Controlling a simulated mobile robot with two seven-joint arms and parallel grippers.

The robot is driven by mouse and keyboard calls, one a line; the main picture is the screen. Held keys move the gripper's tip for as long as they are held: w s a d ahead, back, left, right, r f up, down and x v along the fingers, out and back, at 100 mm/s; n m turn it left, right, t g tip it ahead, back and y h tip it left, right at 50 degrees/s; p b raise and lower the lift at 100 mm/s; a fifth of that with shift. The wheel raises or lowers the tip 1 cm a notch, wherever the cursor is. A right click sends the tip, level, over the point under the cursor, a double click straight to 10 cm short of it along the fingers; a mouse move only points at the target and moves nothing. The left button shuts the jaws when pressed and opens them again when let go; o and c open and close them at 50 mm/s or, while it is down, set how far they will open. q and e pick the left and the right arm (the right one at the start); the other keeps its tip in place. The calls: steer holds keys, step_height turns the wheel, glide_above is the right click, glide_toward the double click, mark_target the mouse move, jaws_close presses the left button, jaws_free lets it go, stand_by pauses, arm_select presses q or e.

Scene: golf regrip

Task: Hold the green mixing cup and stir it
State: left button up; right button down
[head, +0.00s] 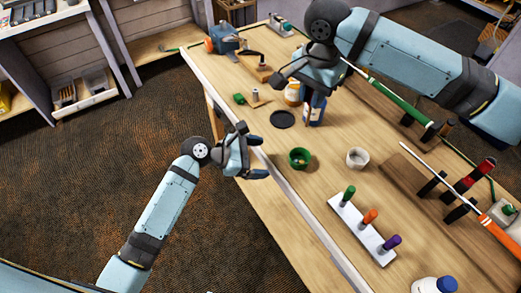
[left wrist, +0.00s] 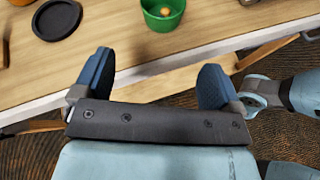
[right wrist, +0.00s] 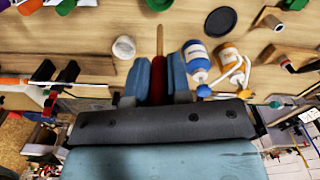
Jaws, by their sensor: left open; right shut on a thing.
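The green mixing cup (head: 300,158) stands upright on the workbench near its front edge. In the left wrist view the cup (left wrist: 152,18) lies beyond the fingertips and holds a small tan content. My left gripper (head: 259,156) is open and empty, beside the cup at the bench edge, its fingers not touching the cup. My right gripper (head: 314,95) is shut on a stir stick with a red handle and thin brown shaft (right wrist: 160,40), above the bench near the bottles. The cup is apart from the stick. The right fingers partly hide the stick.
A white cup (head: 358,158) stands right of the green cup. A black disc (head: 282,120) lies behind it, with bottles (head: 292,94) nearby. A white rack (head: 362,232) with coloured-handled tools is in front right. Golf clubs (head: 500,238) lie in holders at right.

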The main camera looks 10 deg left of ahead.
mark_target(308, 157)
arm_select(q)
steer(key=shift+n+g+h, duration=0.3)
steer(key=shift+n+h, duration=0.1)
steer(key=shift+n, duration=0.2)
steer(key=x, duration=0.4)
steer(key=r+x, duration=0.1)
steer(key=x, duration=0.3)
steer(key=r+x, duration=0.1)
steer(key=x, duration=0.3)
steer(key=shift+w+d, duration=0.3)
steer(key=shift+w, duration=0.05)
steer(key=c, duration=1)
